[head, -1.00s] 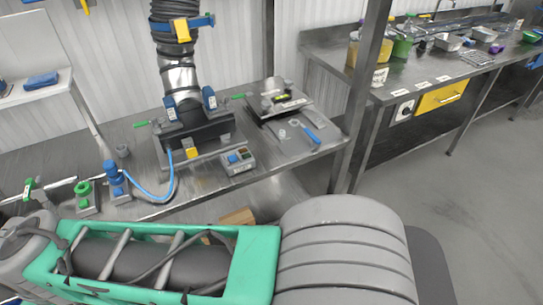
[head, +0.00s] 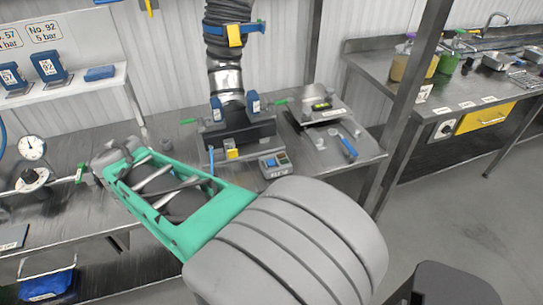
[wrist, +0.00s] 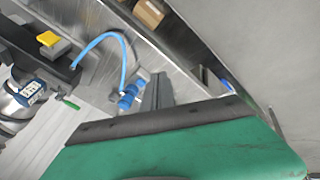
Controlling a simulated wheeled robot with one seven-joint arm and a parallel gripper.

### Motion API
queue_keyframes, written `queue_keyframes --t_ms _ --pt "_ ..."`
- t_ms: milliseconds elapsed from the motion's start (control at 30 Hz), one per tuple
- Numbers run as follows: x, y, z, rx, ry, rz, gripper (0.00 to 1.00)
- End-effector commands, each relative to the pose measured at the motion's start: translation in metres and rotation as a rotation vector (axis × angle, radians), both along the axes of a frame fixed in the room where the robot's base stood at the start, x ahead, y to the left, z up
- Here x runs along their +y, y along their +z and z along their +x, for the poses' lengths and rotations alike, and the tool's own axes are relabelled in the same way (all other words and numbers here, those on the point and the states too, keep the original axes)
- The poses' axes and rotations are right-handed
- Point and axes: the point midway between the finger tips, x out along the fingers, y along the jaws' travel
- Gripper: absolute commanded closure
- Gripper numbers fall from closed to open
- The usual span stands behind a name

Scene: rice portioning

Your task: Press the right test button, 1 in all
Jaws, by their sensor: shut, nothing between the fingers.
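A small grey control box (head: 273,168) with a blue button (head: 270,162) and a reddish one beside it stands on the bench, in front and to the right of the dark clamp block (head: 240,135). Which button is the right test button I cannot read. My gripper (wrist: 158,92) shows in the wrist view as narrow grey fingers, shut and empty, with a blue hose fitting (wrist: 130,92) beside them in the picture. The control box is not recognisable in the wrist view.
A yellow block (head: 232,153) sits at the clamp block's front. A pressure gauge (head: 32,147) stands at the left. A plate with a blue-handled tool (head: 348,146) lies at the right. A post (head: 415,95) rises at the bench's right end.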

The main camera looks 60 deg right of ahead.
Motion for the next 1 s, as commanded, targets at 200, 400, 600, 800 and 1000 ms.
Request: queue_keyframes --t_ms 200,400,600,800,1000 --pt "-0.155 0.015 -0.024 0.172 0.075 -0.289 1.0" --pt "-0.269 0.018 -0.092 0.445 0.171 -0.479 1.0" --pt "-0.322 0.019 -0.144 0.64 0.245 -0.549 1.0" --pt "-0.328 0.017 -0.152 0.67 0.26 -0.558 1.0" --pt "-0.328 0.017 -0.151 0.669 0.26 -0.556 1.0"
